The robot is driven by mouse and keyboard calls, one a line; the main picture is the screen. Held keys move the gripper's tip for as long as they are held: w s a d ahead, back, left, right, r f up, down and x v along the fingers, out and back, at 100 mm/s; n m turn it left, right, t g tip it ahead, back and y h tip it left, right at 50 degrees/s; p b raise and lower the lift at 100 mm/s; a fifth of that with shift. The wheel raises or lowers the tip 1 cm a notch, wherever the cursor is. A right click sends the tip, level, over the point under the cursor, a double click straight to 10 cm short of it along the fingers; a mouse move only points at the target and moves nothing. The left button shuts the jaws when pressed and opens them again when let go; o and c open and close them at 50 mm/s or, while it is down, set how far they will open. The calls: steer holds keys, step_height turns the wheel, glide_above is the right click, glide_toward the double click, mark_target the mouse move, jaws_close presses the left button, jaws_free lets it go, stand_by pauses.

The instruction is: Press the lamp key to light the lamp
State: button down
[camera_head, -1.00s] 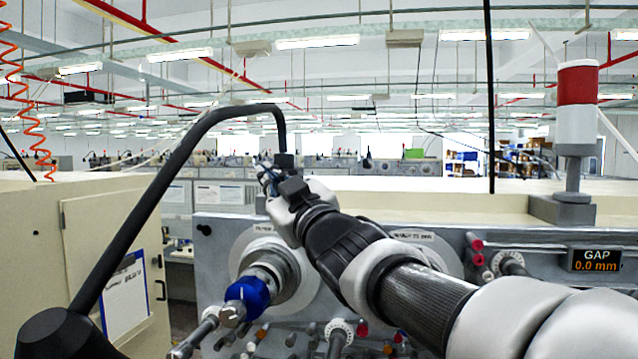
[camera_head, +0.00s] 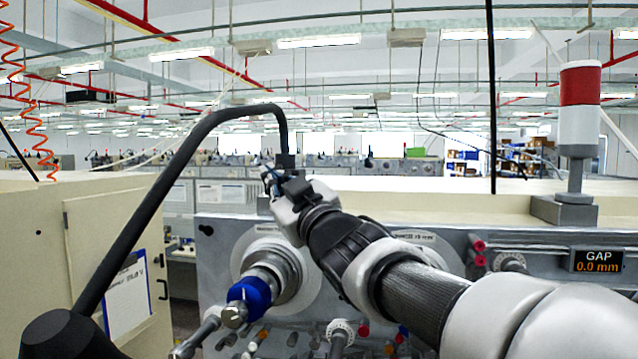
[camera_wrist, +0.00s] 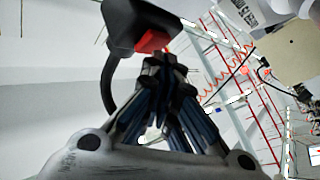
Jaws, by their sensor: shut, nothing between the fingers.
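The lamp (camera_head: 200,135) is a black bent tube that rises from the lower left in the head view and ends in a small black head (camera_head: 285,160). In the wrist view the dark lamp head (camera_wrist: 130,22) fills the upper middle, with a red key (camera_wrist: 153,41) on its near face. My gripper (camera_wrist: 170,62) is shut and empty, its fingertips just below the red key, touching it or very close; I cannot tell which. In the head view my gripper (camera_head: 270,178) is small and lies right under the lamp head. No glow shows on the lamp.
A grey machine panel (camera_head: 225,235) with a blue-collared spindle (camera_head: 250,293) and several knobs lies below my arm. A red-and-white signal tower (camera_head: 579,105) stands at right, above a GAP display (camera_head: 597,261). A beige cabinet (camera_head: 120,235) stands at left.

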steer(key=shift+w, duration=0.45)
stand_by(0.6)
steer(key=shift+s, duration=0.1)
steer(key=shift+s+a+b, duration=0.1)
steer(key=shift+s+b, duration=0.25)
steer(key=shift+s, duration=0.45)
steer(key=shift+s+a+b, duration=0.2)
steer(key=shift+s+b, duration=0.55)
steer(key=shift+s, duration=0.5)
steer(key=shift+s+a+b, duration=0.15)
steer(key=shift+s+b, duration=0.6)
steer(key=shift+s, duration=0.5)
